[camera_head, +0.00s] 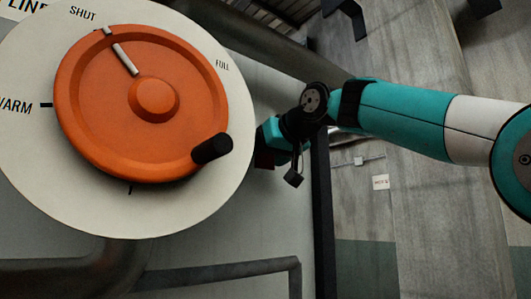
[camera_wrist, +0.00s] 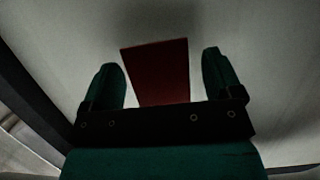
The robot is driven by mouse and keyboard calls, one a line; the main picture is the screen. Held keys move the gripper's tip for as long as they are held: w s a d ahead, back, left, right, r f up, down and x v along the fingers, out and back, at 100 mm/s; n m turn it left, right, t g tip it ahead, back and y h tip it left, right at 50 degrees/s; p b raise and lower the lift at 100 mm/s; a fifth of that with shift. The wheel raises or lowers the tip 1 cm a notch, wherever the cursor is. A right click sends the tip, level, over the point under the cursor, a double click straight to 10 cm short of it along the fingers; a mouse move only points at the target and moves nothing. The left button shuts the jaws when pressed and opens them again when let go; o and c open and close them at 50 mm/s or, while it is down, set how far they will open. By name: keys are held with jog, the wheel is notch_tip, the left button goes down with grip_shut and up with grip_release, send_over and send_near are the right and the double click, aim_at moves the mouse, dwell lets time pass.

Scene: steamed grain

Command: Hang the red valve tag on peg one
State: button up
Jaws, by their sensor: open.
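The red valve tag (camera_wrist: 157,72) shows in the wrist view as a dark red flat plate against a pale grey panel. It lies between the two green fingers of my gripper (camera_wrist: 160,62), with a gap visible on each side. The fingers are apart and not closed on it. In the head view my gripper (camera_head: 268,142) is right of the orange valve wheel, partly hidden behind the dial plate's edge. A small dark red patch, likely the tag (camera_head: 264,159), shows just below it. What holds the tag up is hidden. I cannot make out peg one in either view.
The orange valve wheel (camera_head: 95,120) has a black handle (camera_head: 212,148) and a white mark near SHUT. Its round pale dial plate (camera_head: 60,205) fills the left. Dark pipes (camera_head: 215,276) run below. A dark upright post (camera_head: 320,200) stands right of my gripper.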

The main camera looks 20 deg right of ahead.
aim_at(266, 158)
jog(key=c, duration=1)
jog(key=shift+r, duration=0.2)
jog(key=shift+s, duration=0.15)
dwell(0.6)
jog(key=shift+s+d+b, duration=0.2)
jog(key=shift+s+d, duration=0.1)
jog(key=shift+s, duration=0.45)
jog(key=shift+s+d+b, duration=0.15)
jog(key=shift+s+d, duration=0.1)
jog(key=shift+s, duration=0.5)
jog(key=shift+s+d, duration=0.2)
jog(key=shift+s, duration=0.3)
jog(key=shift+s+d+b, duration=0.15)
jog(key=shift+s+d, duration=0.1)
jog(key=shift+s, duration=0.55)
jog(key=shift+s+d+b, duration=0.15)
jog(key=shift+s+d, duration=0.1)
jog(key=shift+s, duration=0.55)
jog(key=shift+s+d+b, duration=0.15)
jog(key=shift+s+d, duration=0.1)
jog(key=shift+s, duration=0.55)
